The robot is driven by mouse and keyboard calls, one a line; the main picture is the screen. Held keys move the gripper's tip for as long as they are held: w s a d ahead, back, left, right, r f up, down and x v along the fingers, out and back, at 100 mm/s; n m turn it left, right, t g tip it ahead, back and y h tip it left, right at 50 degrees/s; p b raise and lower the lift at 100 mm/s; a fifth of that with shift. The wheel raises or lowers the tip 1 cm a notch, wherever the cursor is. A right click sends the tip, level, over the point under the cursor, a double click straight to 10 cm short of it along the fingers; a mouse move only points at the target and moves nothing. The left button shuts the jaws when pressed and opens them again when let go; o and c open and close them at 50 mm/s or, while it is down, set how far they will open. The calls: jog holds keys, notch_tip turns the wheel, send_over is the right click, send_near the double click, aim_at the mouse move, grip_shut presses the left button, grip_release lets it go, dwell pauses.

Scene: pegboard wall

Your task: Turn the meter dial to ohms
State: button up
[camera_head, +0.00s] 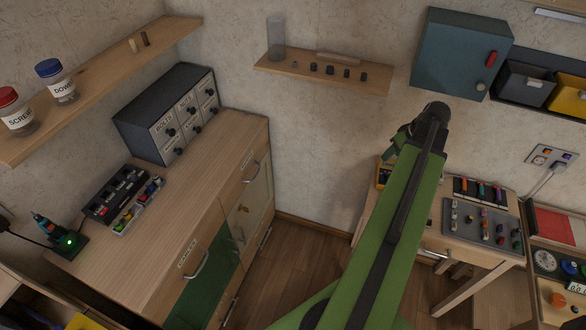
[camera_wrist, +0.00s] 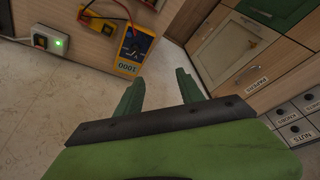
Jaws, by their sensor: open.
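The yellow meter (camera_wrist: 134,50) shows in the wrist view, upside down in the picture, with a display reading 1000 and a dark face; its dial setting is too small to read. A red lead (camera_wrist: 108,12) loops from it. My gripper (camera_wrist: 158,88) is open and empty, its two green fingers apart, below the meter in the picture and not touching it. In the head view, a yellow edge of the meter (camera_head: 382,175) shows on the right-hand table, mostly hidden behind my green arm. My gripper (camera_head: 400,138) is seen above that table, partly hidden by the arm.
The right-hand table (camera_head: 460,247) also holds a grey tray (camera_head: 468,222) of small coloured pieces and a dark marker rack (camera_head: 480,190). A blue wall box (camera_head: 458,55) hangs above. A drawer cabinet (camera_head: 168,115) stands on the left counter (camera_head: 190,170). Floor between is clear.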

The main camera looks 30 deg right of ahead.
jog(key=w+a+f+g+b, duration=0.1)
jog(key=w+a+f, duration=0.1)
jog(key=w+a, duration=0.4)
jog(key=w+a+f+g+b, duration=0.1)
jog(key=w+a, duration=0.4)
jog(key=a, duration=0.8)
jog(key=w+a+f+n+y+b, duration=0.1)
jog(key=w+a+f+b, duration=0.2)
jog(key=w+a, duration=0.3)
jog(key=a, duration=0.4)
jog(key=shift+w+a+f+g, duration=0.3)
jog(key=shift+a+f+g, duration=0.05)
jog(key=shift+f+g, duration=0.05)
jog(key=a+g+h, duration=0.1)
jog(key=a, duration=2.3)
jog(key=shift+w+f+n, duration=0.15)
jog(key=shift+w+n, duration=0.05)
jog(key=shift+n, duration=0.2)
